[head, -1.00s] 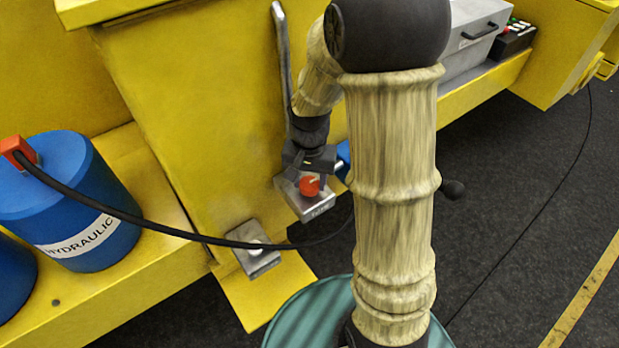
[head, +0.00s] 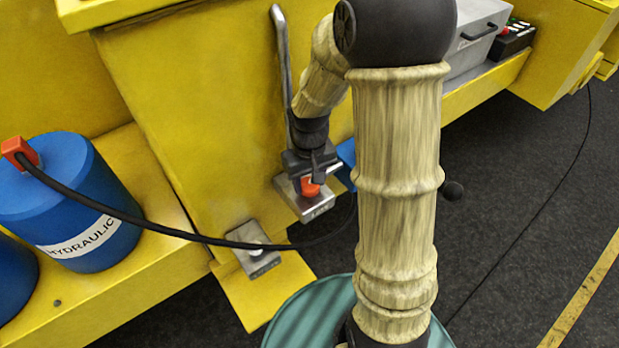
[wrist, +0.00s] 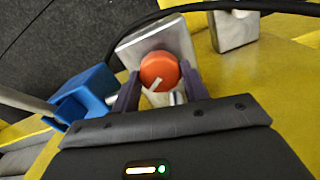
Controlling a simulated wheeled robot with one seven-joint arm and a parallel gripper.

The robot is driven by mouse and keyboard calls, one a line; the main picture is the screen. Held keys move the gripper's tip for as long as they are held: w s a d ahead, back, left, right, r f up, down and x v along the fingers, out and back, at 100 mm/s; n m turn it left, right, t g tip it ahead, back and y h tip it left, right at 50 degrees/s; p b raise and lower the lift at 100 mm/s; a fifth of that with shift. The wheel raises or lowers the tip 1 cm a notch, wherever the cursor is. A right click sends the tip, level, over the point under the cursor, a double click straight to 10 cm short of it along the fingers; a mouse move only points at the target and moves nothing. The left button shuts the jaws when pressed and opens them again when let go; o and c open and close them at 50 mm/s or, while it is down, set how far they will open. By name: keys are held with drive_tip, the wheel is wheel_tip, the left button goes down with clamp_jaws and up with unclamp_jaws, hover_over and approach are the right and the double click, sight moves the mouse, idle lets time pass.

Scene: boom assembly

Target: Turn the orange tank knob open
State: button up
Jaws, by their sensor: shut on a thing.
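The orange tank knob (head: 310,187) sits on a small grey metal plate (head: 312,208) on the yellow machine. In the wrist view the round knob (wrist: 160,72) shows a pale pointer mark on its near side. My gripper (head: 314,178) is at the knob, its dark fingers on either side of it. In the wrist view the fingers (wrist: 158,90) close on the knob from left and right. Part of the knob is hidden behind the fingers in the head view.
A blue part (wrist: 84,97) lies close beside the gripper. A black hose (head: 170,230) runs from the blue hydraulic tank (head: 75,200) past a second metal plate (head: 256,258). An upright grey lever (head: 282,70) stands behind my wrist.

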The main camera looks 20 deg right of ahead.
sight(309, 184)
drive_tip(key=n+p, duration=0.1)
drive_tip(key=n, duration=0.4)
drive_tip(key=shift+w+r+n+p, duration=0.1)
drive_tip(key=shift+r+n+p, duration=0.05)
drive_tip(key=shift+n+p, duration=0.2)
drive_tip(key=n+p, duration=0.2)
drive_tip(key=n, duration=0.3)
drive_tip(key=shift+n, duration=0.25)
drive_tip(key=o, duration=1)
wheel_tip(309, 184, up, 17)
drive_tip(key=shift+r+b, duration=0.1)
drive_tip(key=shift+b, duration=0.55)
